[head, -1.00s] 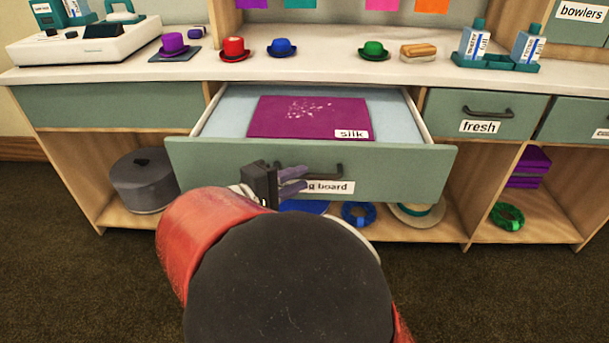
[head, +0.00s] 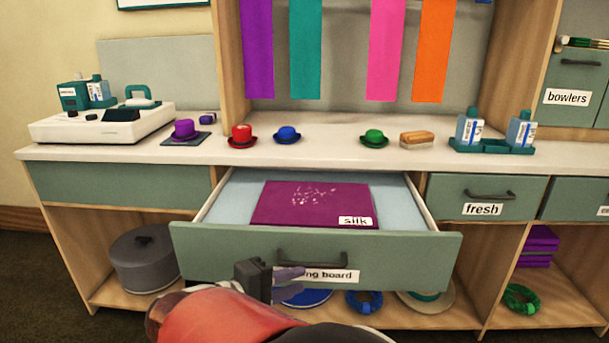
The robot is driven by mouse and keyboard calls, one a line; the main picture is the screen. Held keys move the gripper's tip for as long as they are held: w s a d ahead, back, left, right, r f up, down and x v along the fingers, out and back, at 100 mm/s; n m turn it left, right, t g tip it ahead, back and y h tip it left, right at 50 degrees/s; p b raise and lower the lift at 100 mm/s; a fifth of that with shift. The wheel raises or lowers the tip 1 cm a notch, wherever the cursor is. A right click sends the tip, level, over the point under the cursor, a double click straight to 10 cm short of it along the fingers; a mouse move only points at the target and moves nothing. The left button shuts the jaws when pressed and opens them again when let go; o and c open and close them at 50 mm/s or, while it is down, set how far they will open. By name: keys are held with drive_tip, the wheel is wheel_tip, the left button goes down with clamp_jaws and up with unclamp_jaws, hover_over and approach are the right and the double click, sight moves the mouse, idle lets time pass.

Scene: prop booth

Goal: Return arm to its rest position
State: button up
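My gripper (head: 290,281) is in front of the open middle drawer (head: 205,253), just below and left of the drawer's dark handle (head: 312,259). One grey finger overlaps the left part of the drawer's label (head: 331,275), which ends in "board". I cannot tell whether the fingers are apart or closed, and I see nothing held between them. My red arm fills the bottom middle of the head view. The drawer is pulled out and holds a purple board (head: 290,207) labelled "silk", with white marks on it.
Bottles stand in a teal tray (head: 490,146) at right. A grey pot (head: 143,262) is on the lower left shelf.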

drive_tip(key=s+d+f+m+g+y, duration=0.2)
drive_tip(key=d+g, duration=0.1)
drive_tip(key=d, duration=0.4)
drive_tip(key=s+d+f+m+g+y, duration=0.1)
drive_tip(key=d+f+g+y, duration=0.1)
drive_tip(key=d+g, duration=0.35)
drive_tip(key=s+d+r+m+t+y, duration=0.3)
drive_tip(key=s+d+m+y, duration=0.3)
drive_tip(key=s, duration=0.6)
drive_tip(key=shift+d+r+m+t+y, duration=0.2)
drive_tip(key=shift+d+m+t+y, duration=0.25)
drive_tip(key=shift+t+y, duration=0.45)
